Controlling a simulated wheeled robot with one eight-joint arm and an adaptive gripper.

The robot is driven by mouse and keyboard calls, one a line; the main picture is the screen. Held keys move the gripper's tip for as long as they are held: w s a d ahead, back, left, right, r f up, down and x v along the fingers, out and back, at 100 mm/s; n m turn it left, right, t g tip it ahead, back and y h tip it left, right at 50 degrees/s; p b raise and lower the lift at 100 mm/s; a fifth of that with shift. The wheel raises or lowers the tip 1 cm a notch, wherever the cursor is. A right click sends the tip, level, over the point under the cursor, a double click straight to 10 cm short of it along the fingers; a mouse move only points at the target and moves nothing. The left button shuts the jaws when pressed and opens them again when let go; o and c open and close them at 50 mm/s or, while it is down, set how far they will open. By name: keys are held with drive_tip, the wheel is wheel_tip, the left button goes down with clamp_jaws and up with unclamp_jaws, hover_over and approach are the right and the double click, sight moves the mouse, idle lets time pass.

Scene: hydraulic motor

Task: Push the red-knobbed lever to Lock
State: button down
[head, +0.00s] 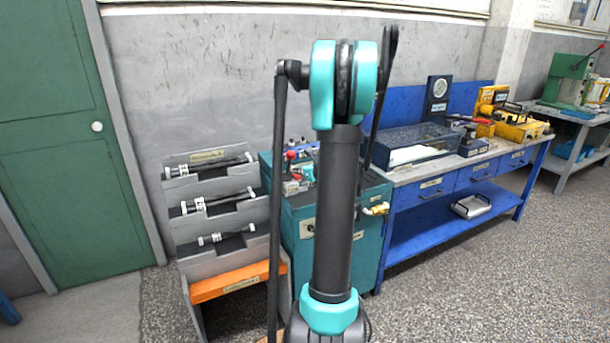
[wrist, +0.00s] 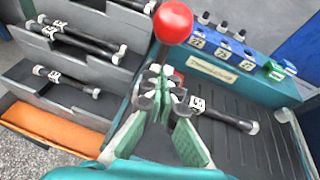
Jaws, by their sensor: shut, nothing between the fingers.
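The lever's red ball knob (wrist: 173,22) stands at the top middle of the wrist view on a dark shaft (wrist: 162,55). In the head view the red knob (head: 291,155) shows small above the teal cabinet (head: 302,258). My gripper (wrist: 160,88) is shut and empty, its tips just below the knob and close to the shaft's lower part. I cannot tell whether the tips touch the shaft. The lever's base is hidden behind the fingers. No Lock marking can be read.
A black hose with a white label (wrist: 225,115) lies on the cabinet's ribbed top, right of my gripper. A blue block (wrist: 222,48) with labelled fittings stands behind. A grey hose rack (head: 215,215) stands at left. A blue workbench (head: 440,215) stands at right.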

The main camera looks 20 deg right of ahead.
sight(290, 154)
drive_tip(key=shift+w+a+r, duration=0.1)
drive_tip(key=shift+w+r, duration=0.1)
drive_tip(key=shift+w, duration=0.25)
drive_tip(key=shift+w+a+r, duration=0.1)
drive_tip(key=shift+w+r, duration=0.05)
drive_tip(key=shift+w, duration=0.25)
drive_tip(key=shift+r, duration=0.1)
drive_tip(key=shift+w+r+g, duration=0.15)
drive_tip(key=shift+w+g, duration=0.1)
drive_tip(key=shift+g, duration=0.15)
drive_tip(key=shift+w+r+g, duration=0.55)
drive_tip(key=shift+w+g, duration=0.15)
drive_tip(key=shift+g, duration=0.1)
drive_tip(key=w+g, duration=0.1)
drive_tip(key=w+r+g, duration=0.1)
drive_tip(key=w+g, duration=0.1)
drive_tip(key=shift+w+a+r+m, duration=0.1)
drive_tip(key=shift+r+m, duration=0.1)
drive_tip(key=shift+m, duration=0.1)
drive_tip(key=shift+g, duration=0.3)
drive_tip(key=shift+w+r, duration=0.1)
drive_tip(key=shift+w, duration=2.1)
drive_tip(key=shift+r, duration=0.1)
